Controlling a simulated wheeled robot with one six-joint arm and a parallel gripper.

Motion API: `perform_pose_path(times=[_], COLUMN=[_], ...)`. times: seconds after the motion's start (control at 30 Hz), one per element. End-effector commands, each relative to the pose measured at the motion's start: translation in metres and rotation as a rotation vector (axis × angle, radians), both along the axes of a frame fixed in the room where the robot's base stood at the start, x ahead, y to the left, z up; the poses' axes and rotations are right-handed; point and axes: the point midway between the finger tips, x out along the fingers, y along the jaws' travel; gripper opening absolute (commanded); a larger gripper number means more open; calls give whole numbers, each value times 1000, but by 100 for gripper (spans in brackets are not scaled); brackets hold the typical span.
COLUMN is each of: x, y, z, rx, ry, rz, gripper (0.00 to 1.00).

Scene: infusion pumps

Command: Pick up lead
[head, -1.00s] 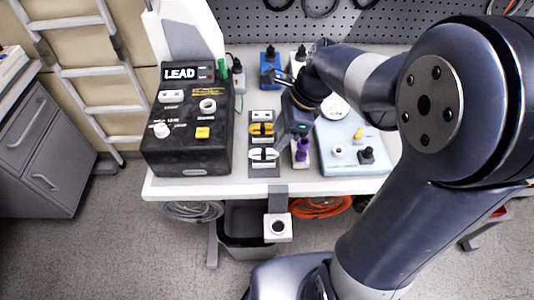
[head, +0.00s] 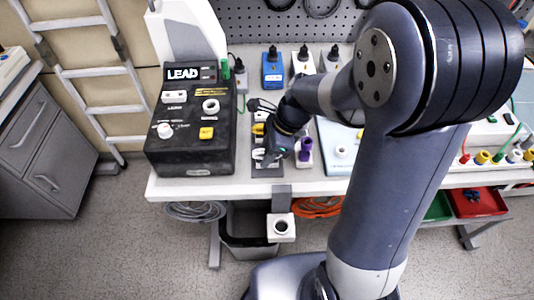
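A black box labelled LEAD (head: 190,140) stands on the left part of the bench, with white sockets and a yellow one on its top. A dark strip (head: 267,172) lies right of the box. It bears a yellow connector (head: 258,129) and a white connector (head: 257,154). Which of these is the lead I cannot tell for sure.
A purple plug (head: 305,150) stands just right of my gripper. A pale blue device (head: 336,161) lies beyond it, partly behind my arm. Blue (head: 272,70) and white (head: 303,63) boxes stand at the back. A white socket (head: 280,228) hangs off the front edge.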

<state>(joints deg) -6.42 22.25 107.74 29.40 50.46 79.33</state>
Motion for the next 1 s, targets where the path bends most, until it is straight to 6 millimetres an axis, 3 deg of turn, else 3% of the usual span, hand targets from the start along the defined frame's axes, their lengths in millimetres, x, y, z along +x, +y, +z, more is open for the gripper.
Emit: perform_pose_path(times=[0.47,0.8,1.0], x=[0,0,1], y=[0,0,0], z=[0,4,35], rx=[0,0,1], ry=[0,-1,-7], rz=[0,1,1], gripper=[0,0,0])
